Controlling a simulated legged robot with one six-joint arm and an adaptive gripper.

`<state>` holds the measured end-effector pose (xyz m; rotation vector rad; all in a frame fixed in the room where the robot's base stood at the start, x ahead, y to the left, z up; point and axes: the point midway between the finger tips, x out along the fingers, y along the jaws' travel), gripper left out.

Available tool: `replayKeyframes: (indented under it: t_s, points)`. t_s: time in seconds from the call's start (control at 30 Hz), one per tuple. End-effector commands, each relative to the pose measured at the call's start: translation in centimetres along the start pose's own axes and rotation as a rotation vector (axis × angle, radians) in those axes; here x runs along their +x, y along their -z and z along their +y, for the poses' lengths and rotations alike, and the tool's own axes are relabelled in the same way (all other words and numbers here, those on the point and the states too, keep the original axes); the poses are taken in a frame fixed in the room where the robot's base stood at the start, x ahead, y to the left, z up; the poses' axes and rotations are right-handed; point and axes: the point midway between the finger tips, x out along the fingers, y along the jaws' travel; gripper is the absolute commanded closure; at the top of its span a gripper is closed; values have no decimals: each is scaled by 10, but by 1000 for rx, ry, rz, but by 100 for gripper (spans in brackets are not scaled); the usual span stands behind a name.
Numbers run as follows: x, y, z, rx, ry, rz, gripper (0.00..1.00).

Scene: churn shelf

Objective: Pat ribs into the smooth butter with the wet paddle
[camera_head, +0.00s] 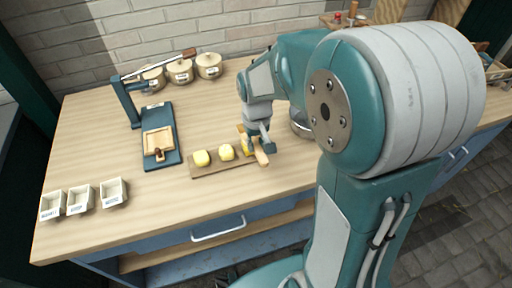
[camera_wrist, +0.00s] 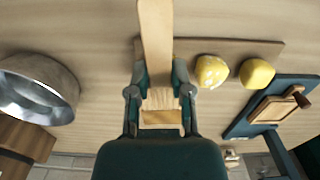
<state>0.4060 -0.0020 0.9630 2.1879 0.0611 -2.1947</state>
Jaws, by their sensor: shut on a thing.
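My gripper (camera_head: 258,138) is shut on a pale wooden paddle; in the wrist view its fingers (camera_wrist: 158,92) sit on both sides of it. The paddle (camera_wrist: 155,38) points away from my gripper; its end (camera_head: 262,158) shows in the head view. Two yellow butter lumps lie on a wooden board (camera_head: 206,172): a left one (camera_head: 201,158) and a middle one (camera_head: 226,152). A further yellow patch (camera_head: 247,144) shows beside my gripper, partly hidden. In the wrist view one lump (camera_wrist: 211,71) has pale spots and the other (camera_wrist: 257,74) looks smooth. Whether the paddle touches butter, I cannot tell.
A blue press stand (camera_head: 162,162) with a wooden mould (camera_head: 158,142) is left of the board. Three small white labelled boxes (camera_head: 80,198) stand at the front left. Lidded crocks (camera_head: 180,70) stand at the back. A metal bowl (camera_wrist: 42,85) is near my arm.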

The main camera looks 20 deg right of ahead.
Motion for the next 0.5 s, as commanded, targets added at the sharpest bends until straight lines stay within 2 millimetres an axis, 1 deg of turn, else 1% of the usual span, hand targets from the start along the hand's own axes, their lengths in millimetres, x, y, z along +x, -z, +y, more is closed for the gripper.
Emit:
replayKeyframes:
  t_s: [0.3, 0.5]
  points:
    - [-23, 0, 0, 0, 0, 3, 100]
    - [-32, 0, 0, 0, 0, 1, 100]
